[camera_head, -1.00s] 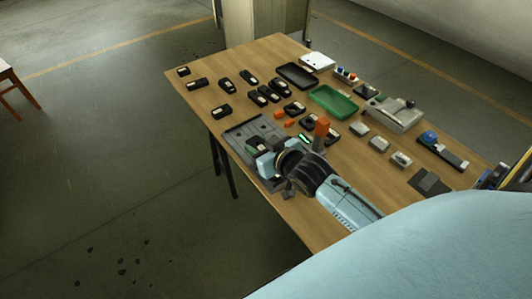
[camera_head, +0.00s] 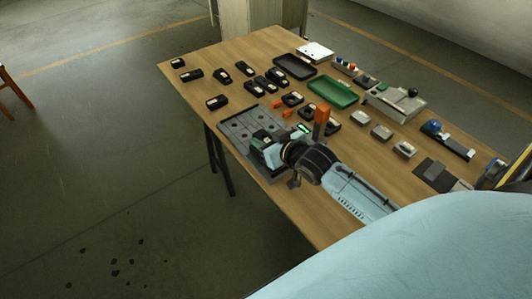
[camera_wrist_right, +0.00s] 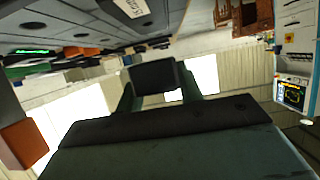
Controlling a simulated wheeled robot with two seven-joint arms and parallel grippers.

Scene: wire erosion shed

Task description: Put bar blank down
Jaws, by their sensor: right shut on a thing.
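My right gripper (camera_head: 264,142) is over the grey plate with holes (camera_head: 237,128) on the wooden table. It is shut on a small dark block, which I take to be the bar blank; the gripper mostly hides it in the head view. In the right wrist view the dark block (camera_wrist_right: 155,77) sits between the fingertips. I cannot tell whether the block touches the plate. My left gripper is not in view.
An upright orange part (camera_head: 321,121) stands close beside my right gripper. A green tray (camera_head: 335,92) and a dark tray (camera_head: 294,66) lie farther back. Several black labelled pieces cover the table's left and middle. Grey blocks (camera_head: 381,132) lie right of the gripper.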

